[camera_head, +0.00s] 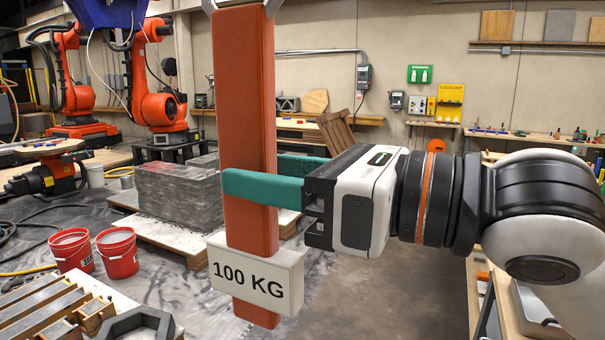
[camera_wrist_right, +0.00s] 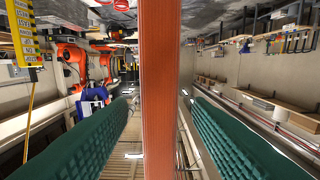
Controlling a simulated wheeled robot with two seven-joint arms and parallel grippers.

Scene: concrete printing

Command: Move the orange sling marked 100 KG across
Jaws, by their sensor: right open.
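The orange sling (camera_head: 246,120) hangs upright near the middle of the head view, a long flat strap with a white tag (camera_head: 256,277) reading 100 KG near its lower end. A pale metal fitting shows at its top edge. My right gripper (camera_head: 252,176) reaches in from the right with teal fingers, one in front of the sling and one behind. In the right wrist view the sling (camera_wrist_right: 161,90) runs between the two spread fingers, with a clear gap on each side. The far finger's tip is hidden behind the sling in the head view. My left gripper is not in view.
Grey blocks on a pallet (camera_head: 180,190) stand behind the sling. Two red buckets (camera_head: 118,252) are on the floor at left, with slatted wood (camera_head: 45,312) in front. Orange robot arms (camera_head: 158,100) stand at the back left. A workbench (camera_head: 520,312) is at the lower right.

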